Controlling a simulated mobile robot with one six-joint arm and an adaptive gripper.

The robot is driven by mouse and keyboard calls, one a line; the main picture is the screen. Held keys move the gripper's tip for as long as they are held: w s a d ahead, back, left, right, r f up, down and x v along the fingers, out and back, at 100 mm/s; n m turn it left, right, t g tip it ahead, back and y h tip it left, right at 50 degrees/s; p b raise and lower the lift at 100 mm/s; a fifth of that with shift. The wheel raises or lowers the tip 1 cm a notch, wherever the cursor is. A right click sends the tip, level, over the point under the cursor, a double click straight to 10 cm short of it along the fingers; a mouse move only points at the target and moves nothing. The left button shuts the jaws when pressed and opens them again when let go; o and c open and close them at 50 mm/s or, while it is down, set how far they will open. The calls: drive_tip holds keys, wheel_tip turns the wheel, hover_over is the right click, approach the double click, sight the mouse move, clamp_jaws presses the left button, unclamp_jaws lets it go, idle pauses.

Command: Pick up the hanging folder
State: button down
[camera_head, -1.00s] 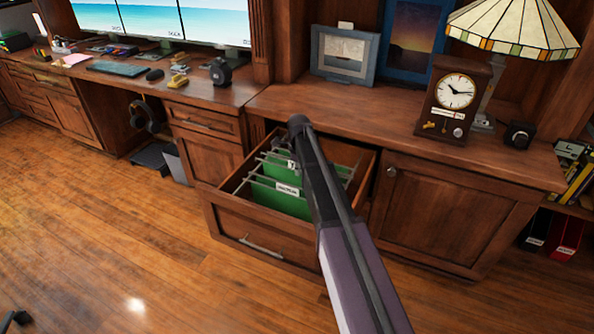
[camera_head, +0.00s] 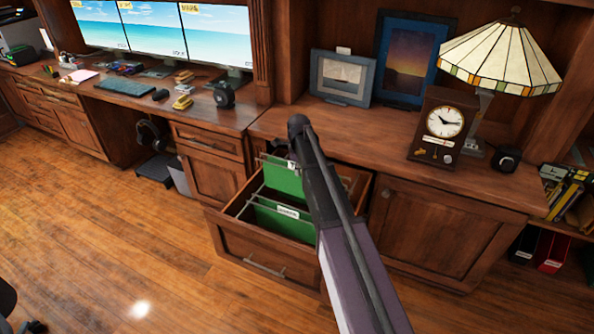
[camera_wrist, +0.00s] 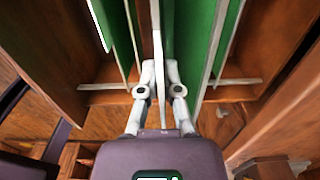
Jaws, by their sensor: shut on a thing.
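A green hanging folder (camera_head: 283,180) with a white tab stands high at the back of the open drawer (camera_head: 265,258). Another green folder (camera_head: 284,220), with a labelled white tab, is in front of it. In the wrist view, my gripper (camera_wrist: 161,66) has its two fingers closed on the thin edge of a hanging folder (camera_wrist: 157,40), seen almost edge-on. Green folder faces show on both sides of it. In the head view my arm covers the gripper and the right part of the folders.
The desktop (camera_head: 335,128) overhangs behind the drawer, with a picture frame (camera_head: 342,77), a clock (camera_head: 442,124) and a lamp (camera_head: 500,60) on it. A closed cabinet door (camera_head: 440,218) is to the right. Open floor (camera_head: 110,225) lies at left.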

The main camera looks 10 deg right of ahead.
drive_tip(key=shift+r+p, duration=1.4)
drive_tip(key=shift+r, duration=0.4)
wheel_tip(320, 180, up, 27)
drive_tip(key=p, duration=2.6)
drive_tip(key=shift+f+p, duration=0.15)
drive_tip(key=shift+p, duration=0.25)
drive_tip(key=shift+d, duration=0.1)
